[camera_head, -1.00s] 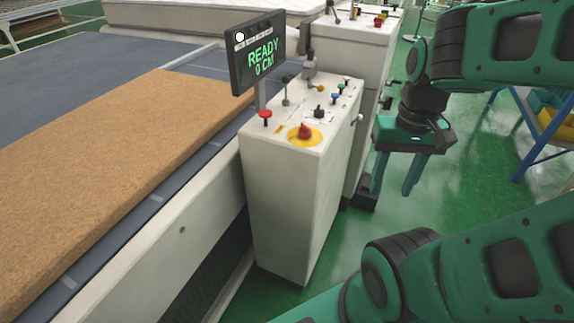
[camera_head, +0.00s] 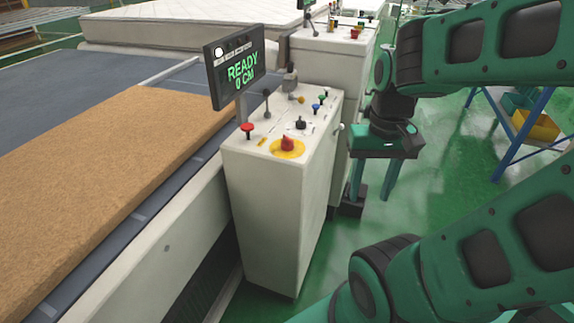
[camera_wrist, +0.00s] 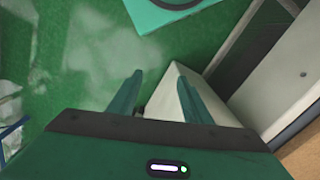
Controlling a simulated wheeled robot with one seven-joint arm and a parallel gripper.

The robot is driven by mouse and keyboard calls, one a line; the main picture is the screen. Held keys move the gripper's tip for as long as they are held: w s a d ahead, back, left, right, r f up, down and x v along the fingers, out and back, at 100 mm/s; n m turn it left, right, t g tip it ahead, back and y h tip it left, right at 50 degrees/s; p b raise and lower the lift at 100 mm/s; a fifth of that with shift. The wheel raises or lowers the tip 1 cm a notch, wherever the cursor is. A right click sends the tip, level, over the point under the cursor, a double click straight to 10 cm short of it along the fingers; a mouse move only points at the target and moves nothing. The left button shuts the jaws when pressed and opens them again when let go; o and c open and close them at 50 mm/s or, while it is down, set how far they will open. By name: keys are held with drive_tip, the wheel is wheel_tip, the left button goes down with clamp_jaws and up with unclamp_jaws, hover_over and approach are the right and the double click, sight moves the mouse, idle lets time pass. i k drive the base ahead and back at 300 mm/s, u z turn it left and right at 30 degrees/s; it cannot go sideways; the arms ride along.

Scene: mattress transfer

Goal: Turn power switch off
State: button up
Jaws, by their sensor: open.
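A white control cabinet (camera_head: 270,190) stands in the middle of the head view. Its top carries a red knob on a yellow disc (camera_head: 287,145), a black knob (camera_head: 300,123), a red button (camera_head: 247,129), small coloured buttons and levers. A small white knob (camera_head: 340,126) sticks out at its right edge. I cannot tell which control is the power switch. My gripper (camera_head: 373,182) is open and empty, fingers down, to the right of the cabinet and apart from its controls. In the wrist view my gripper (camera_wrist: 160,85) points toward the floor, with part of a white cabinet between and beyond the fingers.
A display (camera_head: 236,65) on the cabinet reads READY 0 CM. A brown mattress slab (camera_head: 110,160) lies on the conveyor at left. A second white cabinet (camera_head: 330,50) stands behind. A blue-legged rack (camera_head: 520,120) is at right. Green floor (camera_head: 440,170) is clear between.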

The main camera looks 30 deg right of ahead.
sight(287, 145)
drive_tip(key=u, duration=0.5)
drive_tip(key=k, duration=1.1)
drive_tip(key=z, duration=1)
drive_tip(key=i, duration=1)
drive_tip(key=u, duration=0.05)
